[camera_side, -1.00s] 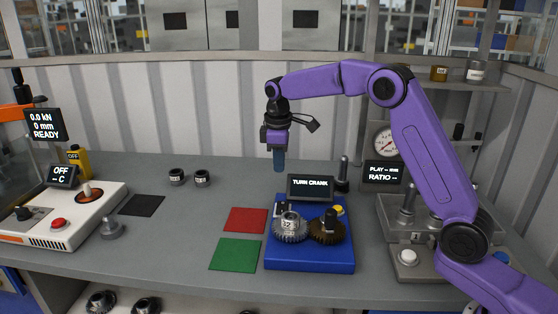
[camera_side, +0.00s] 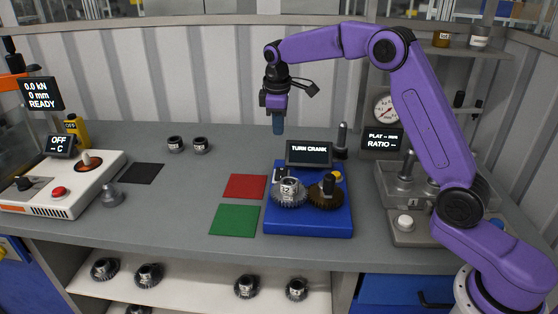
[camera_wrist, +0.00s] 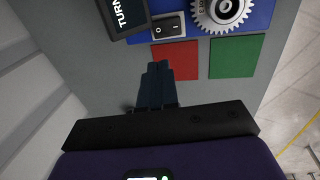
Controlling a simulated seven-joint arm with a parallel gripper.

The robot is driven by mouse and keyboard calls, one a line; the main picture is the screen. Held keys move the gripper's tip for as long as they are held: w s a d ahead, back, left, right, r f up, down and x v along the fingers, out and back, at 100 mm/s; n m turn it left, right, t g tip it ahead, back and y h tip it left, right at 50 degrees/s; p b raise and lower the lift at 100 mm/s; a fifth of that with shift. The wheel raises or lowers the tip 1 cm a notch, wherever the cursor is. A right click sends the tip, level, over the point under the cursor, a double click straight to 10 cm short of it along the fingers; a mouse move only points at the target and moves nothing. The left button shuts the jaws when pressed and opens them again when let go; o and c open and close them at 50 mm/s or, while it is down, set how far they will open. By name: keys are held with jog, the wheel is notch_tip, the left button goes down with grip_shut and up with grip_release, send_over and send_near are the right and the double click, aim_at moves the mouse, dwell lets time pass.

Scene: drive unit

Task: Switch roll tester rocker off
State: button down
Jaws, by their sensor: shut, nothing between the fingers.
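The roll tester is a blue block (camera_side: 310,226) on the bench, with a "TURN CRANK" display (camera_side: 309,153), a steel gear (camera_side: 289,192) and a brown gear (camera_side: 325,194). Its black rocker (camera_wrist: 168,27) sits on a light plate beside the display in the wrist view; which side is pressed I cannot tell. In the side view the rocker (camera_side: 280,181) is small, left of the display. My gripper (camera_side: 278,131) is shut, empty, pointing down, raised above the bench beyond the tester. In the wrist view its fingertips (camera_wrist: 158,67) appear below the rocker, apart from it.
A red mat (camera_side: 245,186) and a green mat (camera_side: 234,220) lie left of the tester. A dark post (camera_side: 341,140) stands behind it. The bench between is mostly clear.

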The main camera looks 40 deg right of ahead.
aim_at(280, 170)
jog(key=f, duration=0.4)
jog(key=w+d+f, duration=0.1)
jog(key=f, duration=0.8)
jog(key=shift+w+d+f, duration=0.1)
jog(key=shift+w+d, duration=0.15)
jog(key=shift+d+f+g, duration=0.1)
jog(key=shift+f+g, duration=0.15)
jog(key=shift+g, duration=0.05)
jog(key=shift+s+a+r, duration=0.1)
jog(key=shift+s+a, duration=0.45)
jog(key=shift+a, duration=0.05)
jog(key=shift+r, duration=0.2)
